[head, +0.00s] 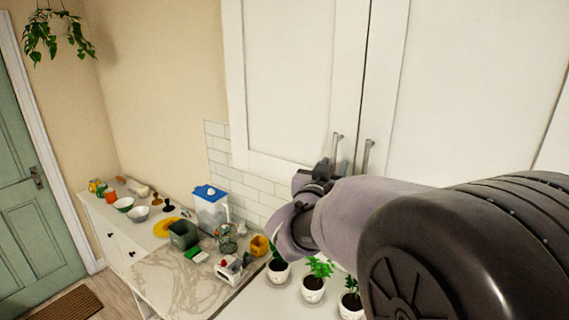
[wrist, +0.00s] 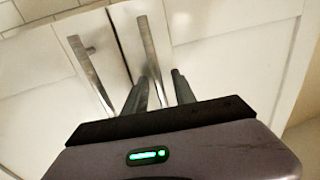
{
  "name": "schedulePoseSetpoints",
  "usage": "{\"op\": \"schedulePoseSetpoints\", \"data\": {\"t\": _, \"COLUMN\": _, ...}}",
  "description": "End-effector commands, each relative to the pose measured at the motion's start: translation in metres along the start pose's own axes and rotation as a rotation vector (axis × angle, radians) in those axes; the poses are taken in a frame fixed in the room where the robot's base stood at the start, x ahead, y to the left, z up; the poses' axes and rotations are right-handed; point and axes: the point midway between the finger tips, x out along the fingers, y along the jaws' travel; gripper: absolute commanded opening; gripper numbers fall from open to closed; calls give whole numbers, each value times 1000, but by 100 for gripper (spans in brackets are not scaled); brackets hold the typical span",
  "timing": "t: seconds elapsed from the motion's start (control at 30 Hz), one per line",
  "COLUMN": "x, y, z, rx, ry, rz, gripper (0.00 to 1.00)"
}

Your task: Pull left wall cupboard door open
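The left wall cupboard door (head: 290,75) is white and shut, level with the door to its right. Its upright metal bar handle (head: 335,146) is near its lower right corner. In the wrist view, which looks turned over, this handle (wrist: 147,45) is the one nearer the middle. My gripper (head: 332,168) is at the lower end of this handle in the head view. In the wrist view my gripper (wrist: 160,90) has its two dark fingers apart, with the handle's near end running between them. I cannot tell whether they touch it. My arm hides part of the gripper in the head view.
The right door (head: 470,90) has its own handle (head: 367,156) close beside, also in the wrist view (wrist: 90,75). Below is a counter with a water filter jug (head: 211,208), bowls and potted plants (head: 314,280). Space before the left door's left side looks free.

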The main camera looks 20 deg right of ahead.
Motion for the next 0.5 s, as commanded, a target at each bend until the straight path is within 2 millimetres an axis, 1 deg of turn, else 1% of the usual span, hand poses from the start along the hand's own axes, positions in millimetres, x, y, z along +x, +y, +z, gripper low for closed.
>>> {"op": "schedulePoseSetpoints", "data": {"t": 0.17, "x": 0, "y": 0, "z": 0, "rx": 0, "ry": 0, "rz": 0, "gripper": 32}}
{"op": "schedulePoseSetpoints", "data": {"t": 0.2, "x": 0, "y": 0, "z": 0, "rx": 0, "ry": 0, "rz": 0, "gripper": 28}}
{"op": "schedulePoseSetpoints", "data": {"t": 0.27, "x": 0, "y": 0, "z": 0, "rx": 0, "ry": 0, "rz": 0, "gripper": 17}}
{"op": "schedulePoseSetpoints", "data": {"t": 0.33, "x": 0, "y": 0, "z": 0, "rx": 0, "ry": 0, "rz": 0, "gripper": 3}}
{"op": "schedulePoseSetpoints", "data": {"t": 0.37, "x": 0, "y": 0, "z": 0, "rx": 0, "ry": 0, "rz": 0, "gripper": 0}}
{"op": "schedulePoseSetpoints", "data": {"t": 0.5, "x": 0, "y": 0, "z": 0, "rx": 0, "ry": 0, "rz": 0, "gripper": 0}}
